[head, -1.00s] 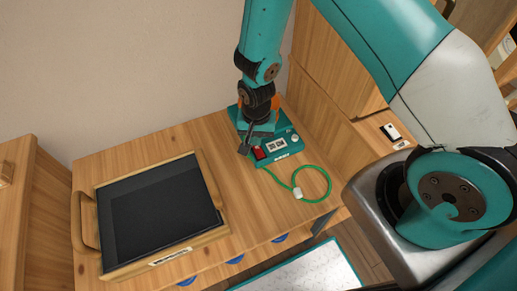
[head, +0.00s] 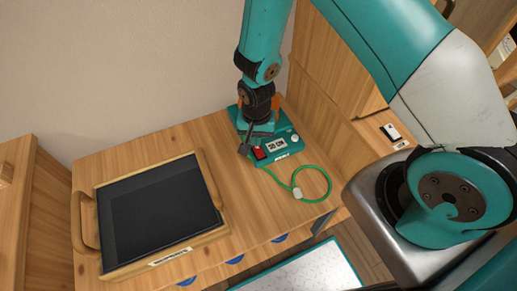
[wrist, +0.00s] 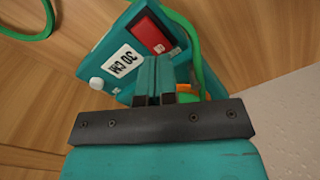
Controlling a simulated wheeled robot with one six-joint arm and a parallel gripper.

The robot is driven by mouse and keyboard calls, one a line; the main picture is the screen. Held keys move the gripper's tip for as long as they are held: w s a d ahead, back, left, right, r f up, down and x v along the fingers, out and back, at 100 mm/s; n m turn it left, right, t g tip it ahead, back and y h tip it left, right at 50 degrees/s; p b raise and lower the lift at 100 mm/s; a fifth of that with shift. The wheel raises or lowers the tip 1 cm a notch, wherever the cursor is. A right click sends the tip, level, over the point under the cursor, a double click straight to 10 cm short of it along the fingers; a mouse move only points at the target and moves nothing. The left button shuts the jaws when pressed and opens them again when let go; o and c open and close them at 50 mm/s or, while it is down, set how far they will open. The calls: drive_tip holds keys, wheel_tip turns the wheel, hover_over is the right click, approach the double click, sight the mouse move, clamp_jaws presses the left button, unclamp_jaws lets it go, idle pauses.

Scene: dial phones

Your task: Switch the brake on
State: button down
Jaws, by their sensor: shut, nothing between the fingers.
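A teal control box (head: 285,150) stands at the back right of the wooden table. It carries a red switch (head: 259,153), a white label and a white knob (head: 294,138). In the wrist view the red switch (wrist: 151,35) lies just beyond my fingertips, beside the upside-down label (wrist: 124,60). My gripper (wrist: 154,62) is shut and empty, pointing down over the box. In the head view my gripper (head: 247,143) is at the box's left end, close to the red switch. I cannot tell whether the tips touch it, nor which way the switch is set.
A green cable (head: 327,181) with a pale clip loops on the table in front of the box. A wood-framed tray with a dark surface (head: 160,207) fills the left of the table. A black-and-white switch (head: 390,132) sits on the cabinet at right. The wall is close behind.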

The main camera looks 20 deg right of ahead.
drive_tip(key=shift+f+b, duration=0.9)
drive_tip(key=shift+f, duration=0.35)
idle(0.7)
drive_tip(key=shift+r+p, duration=2.85)
drive_tip(key=shift+r, duration=0.7)
